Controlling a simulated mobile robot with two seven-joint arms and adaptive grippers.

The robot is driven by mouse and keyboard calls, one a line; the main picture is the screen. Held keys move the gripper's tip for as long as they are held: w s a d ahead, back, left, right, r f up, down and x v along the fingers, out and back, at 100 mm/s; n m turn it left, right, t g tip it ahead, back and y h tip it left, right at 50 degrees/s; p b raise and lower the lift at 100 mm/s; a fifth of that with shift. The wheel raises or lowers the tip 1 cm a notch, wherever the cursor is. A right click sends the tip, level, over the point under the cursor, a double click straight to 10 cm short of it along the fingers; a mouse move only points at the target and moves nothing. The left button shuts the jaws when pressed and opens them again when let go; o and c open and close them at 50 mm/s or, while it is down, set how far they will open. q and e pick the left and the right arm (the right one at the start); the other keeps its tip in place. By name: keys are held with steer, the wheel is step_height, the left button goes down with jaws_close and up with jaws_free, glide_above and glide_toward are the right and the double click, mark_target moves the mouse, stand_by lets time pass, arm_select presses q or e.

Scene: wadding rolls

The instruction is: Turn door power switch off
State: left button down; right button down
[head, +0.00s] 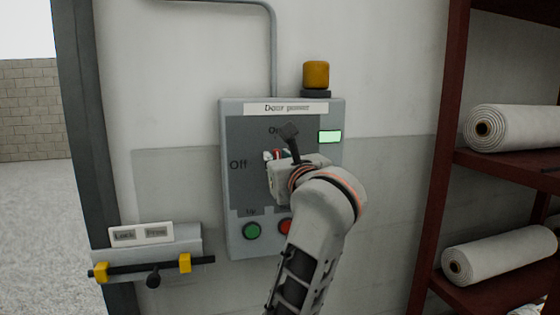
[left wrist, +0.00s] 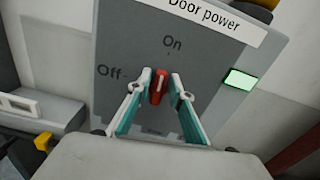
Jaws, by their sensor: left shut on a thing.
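The door power box (head: 235,200) is a grey panel on the wall, labelled "Door power". Its red switch (left wrist: 158,87) has a white line and shows in the left wrist view, pointing up towards "On" rather than towards "Off" at its left. My left gripper (left wrist: 159,90) has one finger on each side of the switch and is shut on it. In the head view my left gripper (head: 273,156) is in front of the panel and hides most of the switch. A rectangular lamp (head: 330,137) on the panel glows pale green. My right gripper is in neither view.
A green button (head: 252,231) and a red button (head: 285,227), partly behind my arm, sit low on the panel. A bolt lock (head: 150,268) is at lower left beside the door opening. A rack (head: 437,190) with wadding rolls (head: 500,256) stands at right. An amber beacon (head: 316,74) tops the box.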

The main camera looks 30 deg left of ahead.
arm_select(q)
steer(key=shift+s+a+f+n+b, duration=0.3)
steer(key=shift+n+b, duration=1.2)
steer(key=shift+n, duration=1.35)
steer(key=shift+s+a+f+n+b, duration=0.1)
steer(key=shift+f+n+b, duration=0.25)
steer(key=shift+n+b, duration=1.85)
steer(key=shift+s+a+f+n+b, duration=0.1)
steer(key=shift+s+f+n+b, duration=0.5)
steer(key=shift+n, duration=2.85)
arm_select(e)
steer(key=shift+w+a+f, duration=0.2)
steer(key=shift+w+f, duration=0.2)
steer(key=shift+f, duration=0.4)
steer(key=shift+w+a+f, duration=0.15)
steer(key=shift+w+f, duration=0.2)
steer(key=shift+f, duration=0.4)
arm_select(q)
steer(key=shift+w+r+b, duration=0.3)
steer(key=shift+w+r, duration=0.05)
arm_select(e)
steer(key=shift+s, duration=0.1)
arm_select(q)
steer(key=c, duration=2)
jaws_free()
steer(key=shift+w, duration=0.1)
steer(key=shift+c, duration=0.2)
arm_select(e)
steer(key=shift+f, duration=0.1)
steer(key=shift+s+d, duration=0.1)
